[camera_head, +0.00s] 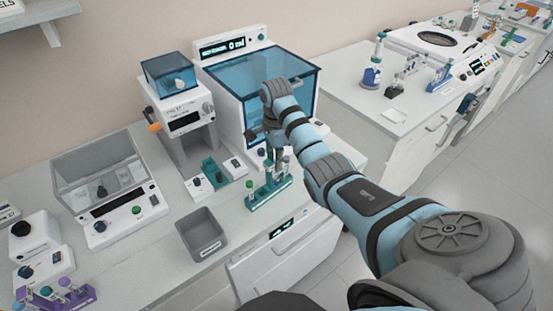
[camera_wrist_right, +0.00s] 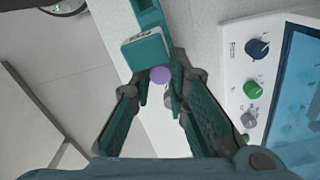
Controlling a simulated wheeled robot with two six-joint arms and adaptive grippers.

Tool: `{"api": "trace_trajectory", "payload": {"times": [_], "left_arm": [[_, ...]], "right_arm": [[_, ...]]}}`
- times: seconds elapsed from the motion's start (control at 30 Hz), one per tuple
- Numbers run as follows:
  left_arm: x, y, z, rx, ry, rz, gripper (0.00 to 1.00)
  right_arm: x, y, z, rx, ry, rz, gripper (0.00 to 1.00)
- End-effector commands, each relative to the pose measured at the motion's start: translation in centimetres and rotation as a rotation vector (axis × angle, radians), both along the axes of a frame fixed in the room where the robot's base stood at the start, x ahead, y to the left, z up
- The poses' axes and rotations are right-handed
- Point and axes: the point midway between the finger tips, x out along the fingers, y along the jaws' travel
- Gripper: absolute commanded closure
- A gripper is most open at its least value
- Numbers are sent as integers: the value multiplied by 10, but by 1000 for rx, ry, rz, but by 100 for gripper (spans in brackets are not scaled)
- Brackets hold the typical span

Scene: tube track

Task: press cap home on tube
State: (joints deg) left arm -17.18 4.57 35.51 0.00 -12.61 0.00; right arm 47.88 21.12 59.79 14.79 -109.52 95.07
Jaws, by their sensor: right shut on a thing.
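My right gripper (camera_head: 271,150) points down over the teal tube rack (camera_head: 262,199) at the bench's front edge. In the right wrist view its fingers (camera_wrist_right: 158,92) are closed around a small purple cap (camera_wrist_right: 160,75), next to the rack's pale label block. A greyish piece (camera_wrist_right: 168,100) shows just behind the cap between the fingers; I cannot tell if it is the tube. A green-capped tube (camera_head: 249,185) stands at the rack's left end. Whether the purple cap is fully seated on a tube is hidden. My left gripper is not in view.
A blue-windowed machine (camera_head: 262,85) stands close behind my right gripper. A grey bin (camera_head: 202,232) sits left of the rack. A clear-lidded device (camera_head: 100,180) and a purple rack (camera_head: 62,298) are farther left. Bare bench lies between bin and devices.

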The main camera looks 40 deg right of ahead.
Motion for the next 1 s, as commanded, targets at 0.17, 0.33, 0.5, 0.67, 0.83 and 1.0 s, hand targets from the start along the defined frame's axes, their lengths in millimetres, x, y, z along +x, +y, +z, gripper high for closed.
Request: {"api": "trace_trajectory", "payload": {"times": [0.17,0.33,0.5,0.67,0.83,1.0], "left_arm": [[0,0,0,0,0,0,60],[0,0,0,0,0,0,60],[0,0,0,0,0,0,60],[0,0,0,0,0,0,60],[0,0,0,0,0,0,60],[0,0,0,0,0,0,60]], "right_arm": [[0,0,-1,0,0,0,93],[0,0,-1,0,0,0,93],[0,0,-2,0,0,0,93],[0,0,-4,0,1,0,93],[0,0,-6,0,1,0,93],[0,0,-7,0,0,0,93]]}}
